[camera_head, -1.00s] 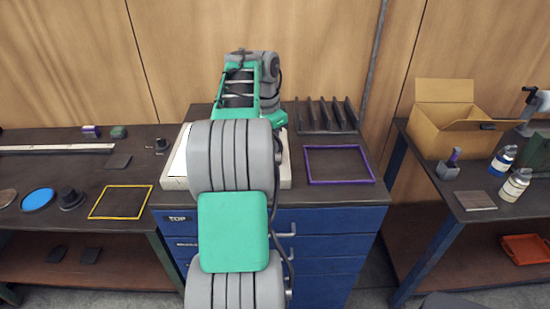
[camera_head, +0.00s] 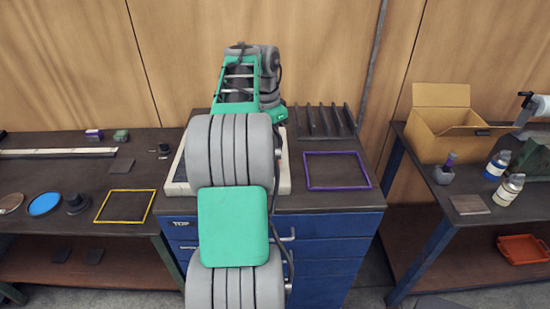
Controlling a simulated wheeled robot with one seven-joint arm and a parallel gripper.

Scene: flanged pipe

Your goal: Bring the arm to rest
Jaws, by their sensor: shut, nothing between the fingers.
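My arm, grey and green, rises from the bottom middle of the view and reaches over the workbench. Its green far link (camera_head: 238,80) and grey far joint (camera_head: 267,62) stand over the back of the bench, close to the wooden wall. My gripper does not show; the arm's own links may hide it. A white-rimmed tray or board (camera_head: 284,180) lies under the arm, mostly covered by it.
A purple frame (camera_head: 338,187) and a dark slotted rack (camera_head: 325,121) are right of the arm. A yellow frame (camera_head: 125,206) lies left. An open cardboard box (camera_head: 445,135) and bottles (camera_head: 508,190) stand on the right-hand table. Blue drawers (camera_head: 330,245) are below.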

